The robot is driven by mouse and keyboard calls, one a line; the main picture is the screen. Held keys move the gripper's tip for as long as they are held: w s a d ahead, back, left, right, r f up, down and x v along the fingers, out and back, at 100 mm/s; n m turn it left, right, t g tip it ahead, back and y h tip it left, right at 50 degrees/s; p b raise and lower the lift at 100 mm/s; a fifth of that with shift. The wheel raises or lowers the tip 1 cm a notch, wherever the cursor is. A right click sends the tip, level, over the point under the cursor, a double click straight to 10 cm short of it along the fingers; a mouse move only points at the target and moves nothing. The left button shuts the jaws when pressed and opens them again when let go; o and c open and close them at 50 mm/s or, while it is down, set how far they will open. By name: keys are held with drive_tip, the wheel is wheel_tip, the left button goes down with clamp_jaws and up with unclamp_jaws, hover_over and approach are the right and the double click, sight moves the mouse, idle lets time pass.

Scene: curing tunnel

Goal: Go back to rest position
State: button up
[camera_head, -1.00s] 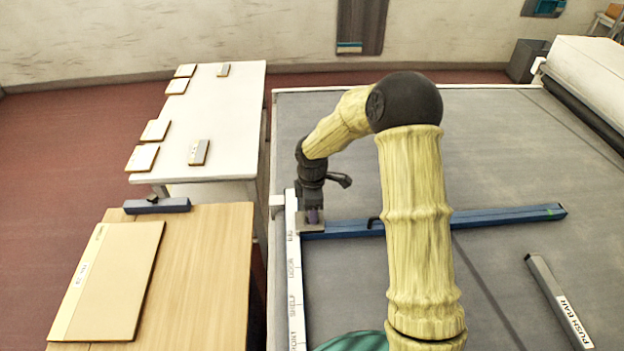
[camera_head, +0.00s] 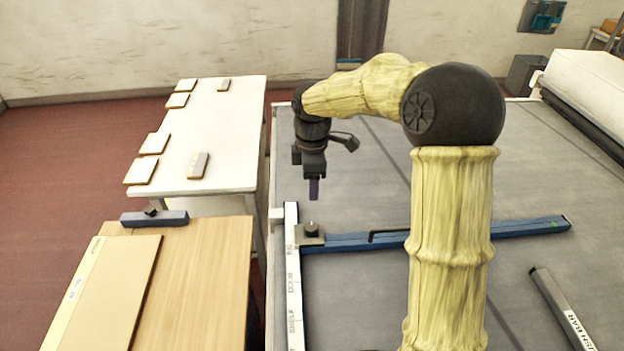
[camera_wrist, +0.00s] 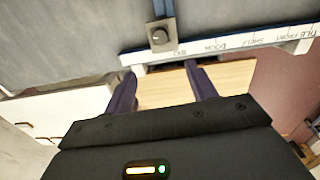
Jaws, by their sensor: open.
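My gripper (camera_head: 314,189) is open and empty. It hangs pointing down above the left edge of the grey table, over the corner of the blue bar and the white labelled rail. In the wrist view its two purple fingers (camera_wrist: 161,88) stand apart with nothing between them. A small square plate with a dark knob (camera_head: 310,233) sits at that corner, below and apart from the fingers. The plate and knob also show in the wrist view (camera_wrist: 161,36).
The grey table (camera_head: 375,300) carries the blue bar (camera_head: 470,230), the white labelled rail (camera_head: 292,275) and a dark push bar (camera_head: 560,305). At left stand a wooden table (camera_head: 205,270) with a tan panel (camera_head: 115,290), and a white table (camera_head: 215,125) with several small pieces.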

idle(0.3)
drive_tip(key=s+d+f+m, duration=0.1)
drive_tip(key=s+d+m, duration=0.2)
drive_tip(key=s+m, duration=0.3)
drive_tip(key=s+d+f+m+t, duration=0.1)
drive_tip(key=s+d+f+m, duration=0.1)
drive_tip(key=s+d+m, duration=0.2)
drive_tip(key=s+d+f+m+t, duration=0.1)
drive_tip(key=s+d+m, duration=0.3)
drive_tip(key=s+m, duration=0.4)
drive_tip(key=shift+s+f, duration=0.3)
drive_tip(key=shift+s, duration=0.8)
